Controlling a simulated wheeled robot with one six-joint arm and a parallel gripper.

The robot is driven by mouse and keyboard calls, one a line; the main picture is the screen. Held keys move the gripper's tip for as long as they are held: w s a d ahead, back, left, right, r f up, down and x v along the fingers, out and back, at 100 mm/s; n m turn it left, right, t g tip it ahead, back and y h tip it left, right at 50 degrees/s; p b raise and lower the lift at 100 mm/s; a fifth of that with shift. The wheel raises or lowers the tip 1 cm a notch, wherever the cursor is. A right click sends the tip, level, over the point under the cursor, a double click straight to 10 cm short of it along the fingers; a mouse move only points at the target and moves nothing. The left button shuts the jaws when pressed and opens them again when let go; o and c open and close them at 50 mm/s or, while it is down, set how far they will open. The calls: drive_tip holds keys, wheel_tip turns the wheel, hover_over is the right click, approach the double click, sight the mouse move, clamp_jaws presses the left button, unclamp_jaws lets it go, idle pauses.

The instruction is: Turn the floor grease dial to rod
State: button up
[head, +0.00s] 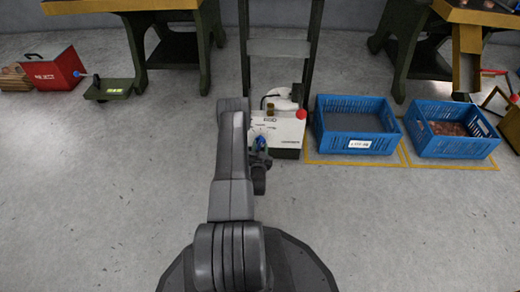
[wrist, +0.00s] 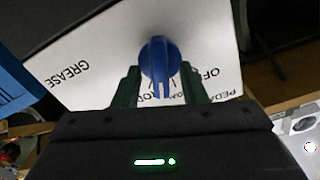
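The blue dial (wrist: 160,62) sits on a white panel (wrist: 110,50) in the wrist view. The panel's lettering is upside down: GREASE at left, OFF and PEDAL at right, and a partly hidden word below the dial. The dial's narrow grip points down in the picture, toward that hidden word. My gripper (wrist: 163,95) has its two green fingers apart, one on each side of the dial; I cannot tell if they touch it. In the head view the dial (head: 261,142) is a small blue spot on the white machine (head: 283,130), beside my gripper (head: 257,152).
Two blue crates (head: 355,143) (head: 452,146) stand right of the machine inside yellow floor lines. A dark ladder-like frame (head: 280,47) rises behind it. A red box (head: 55,68) and green-legged benches stand at the back. The grey floor at left and front is clear.

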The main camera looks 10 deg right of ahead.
drive_tip(key=shift+w, duration=0.2)
drive_tip(key=shift+c, duration=0.2)
clamp_jaws()
drive_tip(key=shift+s+d+f+m, duration=0.1)
drive_tip(key=shift+m, duration=2)
drive_tip(key=shift+o, duration=0.2)
unclamp_jaws()
